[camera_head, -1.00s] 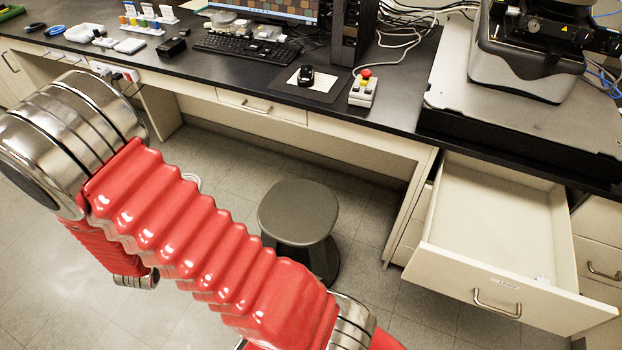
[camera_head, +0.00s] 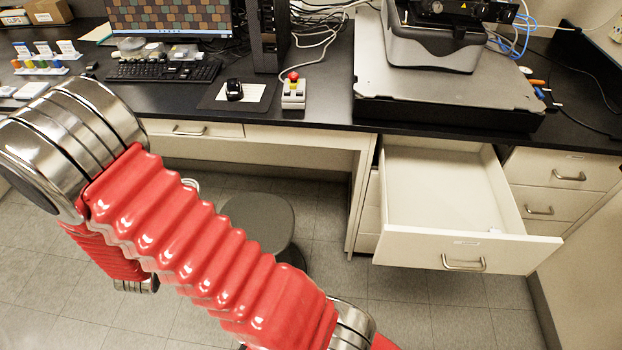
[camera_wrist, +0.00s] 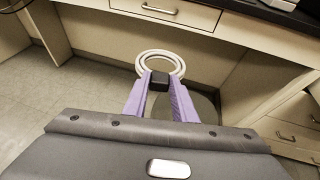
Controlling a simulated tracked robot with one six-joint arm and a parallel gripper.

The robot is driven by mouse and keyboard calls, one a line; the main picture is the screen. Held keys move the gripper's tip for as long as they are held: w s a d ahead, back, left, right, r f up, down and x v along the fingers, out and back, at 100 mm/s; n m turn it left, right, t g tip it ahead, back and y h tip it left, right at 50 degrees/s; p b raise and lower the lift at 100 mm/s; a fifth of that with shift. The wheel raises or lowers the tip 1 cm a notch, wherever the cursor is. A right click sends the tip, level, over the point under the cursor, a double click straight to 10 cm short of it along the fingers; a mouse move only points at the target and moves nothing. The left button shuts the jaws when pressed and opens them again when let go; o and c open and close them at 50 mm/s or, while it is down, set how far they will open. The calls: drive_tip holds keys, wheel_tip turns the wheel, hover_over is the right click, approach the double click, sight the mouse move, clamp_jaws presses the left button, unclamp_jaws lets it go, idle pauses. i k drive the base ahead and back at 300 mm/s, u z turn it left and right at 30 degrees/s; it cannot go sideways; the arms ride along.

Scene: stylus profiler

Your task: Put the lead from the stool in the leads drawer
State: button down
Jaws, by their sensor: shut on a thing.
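The lead (camera_wrist: 178,62), a pale coiled cable, is held in my gripper (camera_wrist: 159,84) in the wrist view. The purple fingers are shut on a dark part of it, and the coil loops out beyond the fingertips. The grey stool (camera_head: 258,220) stands on the floor under the bench in the head view, partly behind my red arm; its visible top is bare. An open drawer (camera_head: 440,252) sticks out below the bench at the right; its label is too small to read. Its visible floor looks empty except for a small pale item near the front corner.
The black bench (camera_head: 330,100) carries a keyboard (camera_head: 163,71), a mouse (camera_head: 234,91), a red-button box (camera_head: 293,92) and the profiler base (camera_head: 445,90). Shut drawers (camera_head: 560,172) stand right of the open one. Floor in front of the open drawer is clear.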

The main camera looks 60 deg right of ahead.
sight(457, 197)
drive_tip(key=z, duration=0.4)
drive_tip(key=k, duration=0.95)
drive_tip(key=z, duration=0.25)
